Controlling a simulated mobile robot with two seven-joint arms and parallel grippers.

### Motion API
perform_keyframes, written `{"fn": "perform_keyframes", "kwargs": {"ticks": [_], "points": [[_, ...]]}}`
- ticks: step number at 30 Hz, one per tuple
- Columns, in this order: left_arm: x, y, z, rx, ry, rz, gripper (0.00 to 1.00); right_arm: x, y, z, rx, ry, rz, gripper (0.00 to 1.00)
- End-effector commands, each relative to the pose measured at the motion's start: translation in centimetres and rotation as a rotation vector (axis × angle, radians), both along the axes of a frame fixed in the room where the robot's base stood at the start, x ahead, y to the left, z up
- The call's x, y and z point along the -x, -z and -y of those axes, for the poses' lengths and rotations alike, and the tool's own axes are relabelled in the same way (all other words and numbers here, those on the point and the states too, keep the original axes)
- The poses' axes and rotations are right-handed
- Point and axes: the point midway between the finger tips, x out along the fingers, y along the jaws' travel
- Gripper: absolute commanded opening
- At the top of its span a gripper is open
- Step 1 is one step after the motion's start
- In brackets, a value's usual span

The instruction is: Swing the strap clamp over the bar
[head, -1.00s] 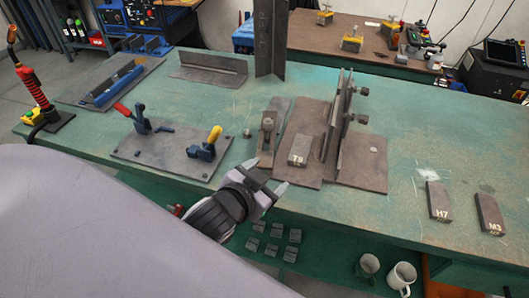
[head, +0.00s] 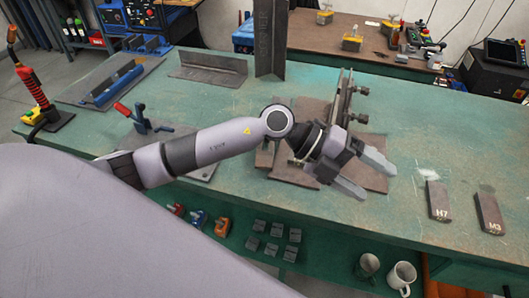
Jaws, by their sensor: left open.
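My left gripper (head: 364,174) is open and empty, its two fingers pointing right and toward the front. It is above the right part of the brown steel plate (head: 374,142), in front of the upright plates (head: 345,94). My left forearm crosses over the place where the strap with its stud showed a second ago. Only what seems to be the strap's near end (head: 262,159) shows below the arm. The bar under the strap and the block marked T9 are hidden. My right gripper is not in view.
A red-handled toggle clamp (head: 140,120) stands at the left; its yellow-handled neighbour is hidden by my arm. Blocks marked H7 (head: 438,201) and M3 (head: 489,213) lie at the right. An angle iron (head: 210,68) lies at the back.

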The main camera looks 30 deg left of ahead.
Motion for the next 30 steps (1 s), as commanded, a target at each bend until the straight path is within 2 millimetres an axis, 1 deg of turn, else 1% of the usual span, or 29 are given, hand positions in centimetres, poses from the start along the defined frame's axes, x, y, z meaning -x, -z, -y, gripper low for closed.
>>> {"fn": "perform_keyframes", "kwargs": {"ticks": [1,2,3,5,6,8,9,12,15,18,21,23,30], "points": [[-0.7,1.3,-1.6,-0.127,0.020,-0.005,0.74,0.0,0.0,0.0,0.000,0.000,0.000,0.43],[-1.0,2.2,-2.8,-0.203,0.029,-0.015,0.74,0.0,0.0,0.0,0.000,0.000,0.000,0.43],[-1.5,3.2,-4.4,-0.305,0.036,-0.032,0.74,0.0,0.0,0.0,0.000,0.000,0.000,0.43],[-2.3,4.4,-7.2,-0.458,0.033,-0.061,0.74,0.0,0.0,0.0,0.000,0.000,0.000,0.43],[-2.7,5.0,-9.3,-0.559,0.024,-0.084,0.74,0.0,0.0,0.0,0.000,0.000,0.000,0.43],[-3.4,5.6,-12.6,-0.703,-0.001,-0.122,0.74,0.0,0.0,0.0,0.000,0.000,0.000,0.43],[-3.8,5.7,-14.6,-0.790,-0.021,-0.149,0.74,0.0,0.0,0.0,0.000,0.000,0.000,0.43],[-4.5,5.4,-19.3,-0.969,-0.081,-0.212,0.74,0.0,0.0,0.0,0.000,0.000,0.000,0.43],[-4.7,4.9,-22.5,-1.087,-0.131,-0.262,0.74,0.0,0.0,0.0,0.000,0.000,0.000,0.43],[-4.7,4.5,-24.1,-1.146,-0.159,-0.291,0.74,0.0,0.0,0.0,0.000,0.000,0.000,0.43],[-4.6,5.0,-24.6,-1.163,-0.166,-0.303,0.74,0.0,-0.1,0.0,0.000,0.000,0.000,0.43],[-4.6,5.7,-24.6,-1.163,-0.165,-0.303,0.74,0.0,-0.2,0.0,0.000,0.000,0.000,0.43],[-4.6,9.4,-24.5,-1.159,-0.163,-0.301,0.74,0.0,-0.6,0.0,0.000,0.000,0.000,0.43]]}}
